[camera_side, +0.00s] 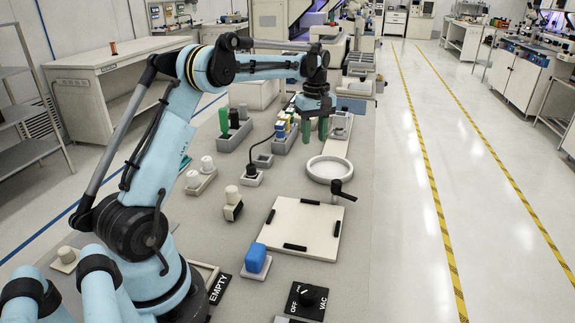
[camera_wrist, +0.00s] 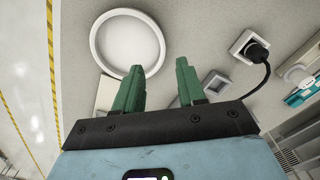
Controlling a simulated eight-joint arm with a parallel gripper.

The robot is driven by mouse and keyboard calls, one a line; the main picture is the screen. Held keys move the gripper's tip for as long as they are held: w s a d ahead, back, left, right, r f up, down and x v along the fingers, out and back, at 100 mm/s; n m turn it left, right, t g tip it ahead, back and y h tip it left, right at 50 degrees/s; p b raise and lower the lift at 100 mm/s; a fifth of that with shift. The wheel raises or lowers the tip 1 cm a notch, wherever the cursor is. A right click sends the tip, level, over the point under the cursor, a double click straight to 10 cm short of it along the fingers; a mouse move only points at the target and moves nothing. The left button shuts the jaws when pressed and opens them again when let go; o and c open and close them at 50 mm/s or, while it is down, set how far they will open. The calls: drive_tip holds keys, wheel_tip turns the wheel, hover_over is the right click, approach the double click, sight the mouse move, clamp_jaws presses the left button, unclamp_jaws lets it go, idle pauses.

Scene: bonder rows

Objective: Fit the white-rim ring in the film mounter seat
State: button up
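A round white-rimmed ring (camera_side: 309,171) lies on the grey bench in the side view, its middle pale. A white-rimmed circle also shows at the top of the wrist view (camera_wrist: 93,42). A square cream plate (camera_side: 287,225) with black bars along its edges lies nearer the camera; it may be the film mounter seat, but no label shows. My gripper (camera_side: 315,138) hangs above the bench, beyond the ring and apart from it. In the wrist view its green fingers (camera_wrist: 161,66) are spread with nothing between them.
A black lever (camera_side: 342,190) stands between ring and plate. A blue block (camera_side: 256,258), a black VAC knob (camera_side: 308,296) and a white-topped block (camera_side: 233,196) stand around the plate. A corded black plug (camera_side: 251,171) is left of the ring. Racks with green and coloured items stand behind.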

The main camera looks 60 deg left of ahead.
sight(312, 172)
drive_tip(key=shift+f, duration=5.6)
drive_tip(key=shift+c, duration=0.5)
clamp_jaws()
drive_tip(key=shift+r, duration=0.1)
drive_tip(key=shift+r, duration=2.95)
drive_tip(key=shift+d, duration=0.1)
